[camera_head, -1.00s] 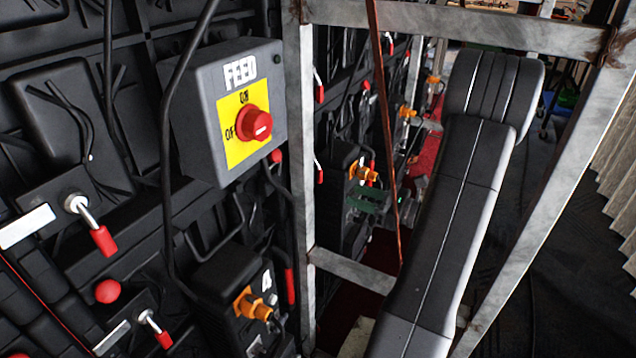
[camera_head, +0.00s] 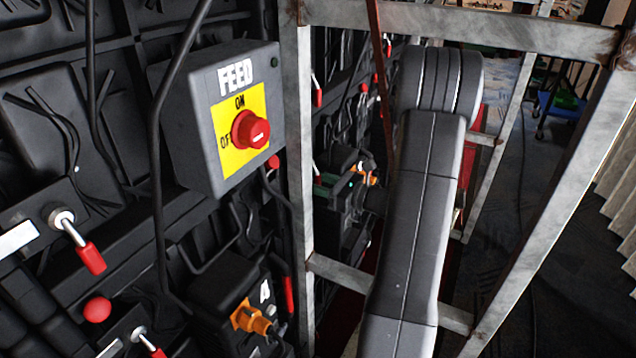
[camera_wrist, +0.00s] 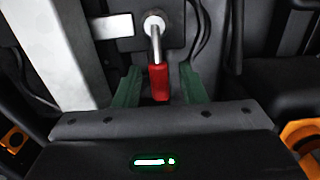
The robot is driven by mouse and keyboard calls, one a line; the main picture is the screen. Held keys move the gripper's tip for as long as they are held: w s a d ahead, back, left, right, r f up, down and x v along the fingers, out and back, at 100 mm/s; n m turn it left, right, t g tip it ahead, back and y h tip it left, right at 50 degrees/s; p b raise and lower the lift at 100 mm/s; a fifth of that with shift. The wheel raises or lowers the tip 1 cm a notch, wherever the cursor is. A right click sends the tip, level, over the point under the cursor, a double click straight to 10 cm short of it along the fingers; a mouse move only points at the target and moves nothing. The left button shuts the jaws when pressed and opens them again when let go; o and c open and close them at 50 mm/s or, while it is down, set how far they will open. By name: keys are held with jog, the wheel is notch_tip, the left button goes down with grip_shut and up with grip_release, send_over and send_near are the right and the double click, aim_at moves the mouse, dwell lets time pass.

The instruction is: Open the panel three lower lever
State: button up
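In the wrist view a lever (camera_wrist: 159,82) with a metal shaft and a red grip hangs down from a round pivot on a dark plate. My gripper (camera_wrist: 160,88) is open, with one green finger on each side of the red grip. I see gaps between the grip and both fingers. In the head view my gripper (camera_head: 337,187) is close to the black panel wall, partly hidden behind the metal frame and my arm. No panel number shows by this lever, so I cannot tell which panel it belongs to.
A metal frame (camera_head: 298,150) stands between the near panels and my arm. A grey FEED box (camera_head: 193,120) with a red knob (camera_head: 251,130) is on its left. Other red-handled levers (camera_head: 80,243) are on the near panel. A box marked 4 (camera_head: 225,290) is below.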

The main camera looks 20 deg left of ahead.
grip_shut()
jog(key=shift+w+b, duration=0.1)
jog(key=shift+b, duration=0.2)
jog(key=shift+w+f+n+b, duration=0.15)
jog(key=shift+w+n+b, duration=0.15)
jog(key=shift+n+b, duration=0.65)
jog(key=shift+w+d+n+b, duration=0.1)
jog(key=shift+w+n+b, duration=0.3)
jog(key=shift+n+b, duration=0.4)
jog(key=w+r+n+b, duration=0.3)
jog(key=r+n+b, duration=0.2)
jog(key=n+b, duration=0.8)
jog(key=shift+w+d+n, duration=0.15)
jog(key=shift+d+n, duration=0.1)
jog(key=shift+n, duration=0.5)
jog(key=shift+r, duration=0.15)
